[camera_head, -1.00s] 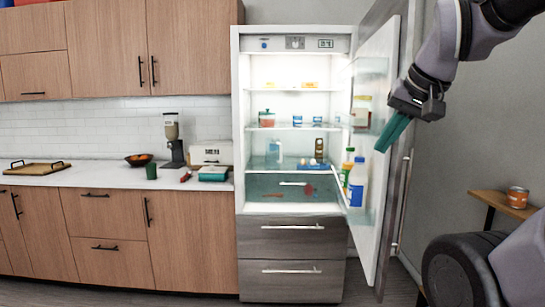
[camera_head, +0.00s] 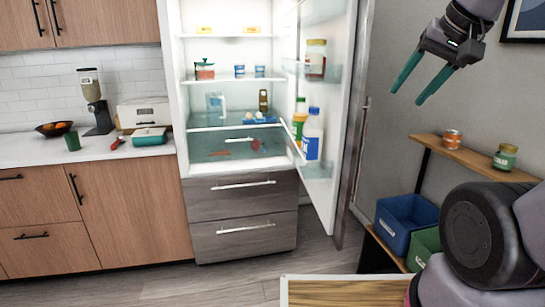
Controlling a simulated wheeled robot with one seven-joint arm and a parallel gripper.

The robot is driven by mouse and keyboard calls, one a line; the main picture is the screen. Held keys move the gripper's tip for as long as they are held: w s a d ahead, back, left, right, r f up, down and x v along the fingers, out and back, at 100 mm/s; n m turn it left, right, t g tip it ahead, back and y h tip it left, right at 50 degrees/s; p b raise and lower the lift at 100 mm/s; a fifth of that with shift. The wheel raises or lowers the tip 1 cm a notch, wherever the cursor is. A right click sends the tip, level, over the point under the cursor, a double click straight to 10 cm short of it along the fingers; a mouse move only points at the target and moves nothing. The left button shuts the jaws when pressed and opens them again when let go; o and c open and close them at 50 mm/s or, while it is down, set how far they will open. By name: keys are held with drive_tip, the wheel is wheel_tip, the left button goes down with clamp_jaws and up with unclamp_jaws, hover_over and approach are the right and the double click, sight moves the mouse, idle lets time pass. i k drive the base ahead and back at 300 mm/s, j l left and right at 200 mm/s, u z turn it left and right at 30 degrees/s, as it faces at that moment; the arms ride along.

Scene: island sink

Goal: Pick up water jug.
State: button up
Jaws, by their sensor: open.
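The water jug (camera_head: 215,106) is a clear, pale blue pitcher with a handle. It stands upright on a lower glass shelf of the open fridge (camera_head: 172,110), at the shelf's left side. My gripper (camera_head: 411,89) is up at the right, outside the fridge and to the right of its open door (camera_head: 352,120). Its two teal fingers are spread apart with nothing between them. The gripper is well apart from the jug.
A dark bottle (camera_head: 263,101) and blue items stand right of the jug. A wooden shelf (camera_head: 475,157) with cans and blue and green bins (camera_head: 403,221) is at the right. A wooden surface (camera_head: 335,292) shows at the bottom.

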sight(216, 114)
drive_tip(key=i+j+z, duration=0.25)
drive_tip(key=j, duration=0.2)
drive_tip(key=j+z, duration=0.2)
drive_tip(key=j, duration=0.25)
drive_tip(key=i+j+z, duration=0.25)
drive_tip(key=j, duration=0.25)
drive_tip(key=i+j+z, duration=0.15)
drive_tip(key=j, duration=1.95)
drive_tip(key=j+z, duration=0.15)
drive_tip(key=j, duration=2)
drive_tip(key=i, duration=0.05)
